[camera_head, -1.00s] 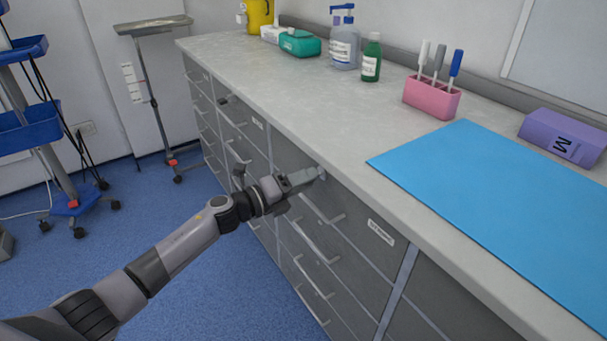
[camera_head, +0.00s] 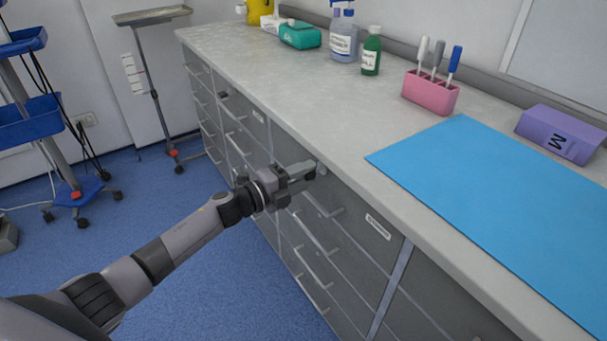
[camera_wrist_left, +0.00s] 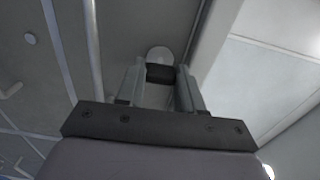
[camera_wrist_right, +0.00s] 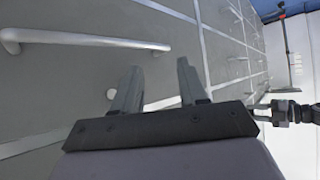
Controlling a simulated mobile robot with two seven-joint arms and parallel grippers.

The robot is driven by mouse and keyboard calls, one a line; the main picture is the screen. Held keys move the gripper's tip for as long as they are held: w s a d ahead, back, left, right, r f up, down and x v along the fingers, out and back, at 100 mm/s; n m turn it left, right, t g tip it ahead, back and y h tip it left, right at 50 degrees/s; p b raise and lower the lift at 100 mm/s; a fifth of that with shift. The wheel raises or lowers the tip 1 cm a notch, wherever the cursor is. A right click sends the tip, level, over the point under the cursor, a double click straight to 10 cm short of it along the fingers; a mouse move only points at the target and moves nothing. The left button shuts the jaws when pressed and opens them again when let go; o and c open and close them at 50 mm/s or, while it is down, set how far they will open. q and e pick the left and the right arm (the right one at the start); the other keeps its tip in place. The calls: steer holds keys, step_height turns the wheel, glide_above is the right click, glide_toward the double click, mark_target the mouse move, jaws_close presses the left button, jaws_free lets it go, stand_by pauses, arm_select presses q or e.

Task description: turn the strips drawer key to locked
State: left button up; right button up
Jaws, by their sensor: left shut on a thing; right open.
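My left gripper (camera_head: 308,173) is at the top front edge of the drawer cabinet, just under the counter. In the left wrist view its fingers (camera_wrist_left: 160,85) are shut on a small dark key (camera_wrist_left: 160,73). The key stands in front of a pale rounded lock plate (camera_wrist_left: 158,54) on the drawer front. The fingers hide part of the key, so I cannot tell its exact angle. A drawer label (camera_head: 377,227) is to the right, too small to read. My right gripper (camera_wrist_right: 158,85) is open and empty, facing grey drawer fronts.
The counter (camera_head: 300,115) carries a blue mat (camera_head: 500,205), a pink holder (camera_head: 430,93), a purple box (camera_head: 560,134) and bottles (camera_head: 371,52). Bar handles (camera_head: 318,207) stick out below my left gripper. Another dark key-like piece (camera_head: 223,95) is farther left.

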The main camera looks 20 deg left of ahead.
arm_select(q)
steer(key=o, duration=1)
steer(key=shift+o, duration=0.2)
steer(key=v, duration=0.7)
steer(key=shift+s, duration=0.15)
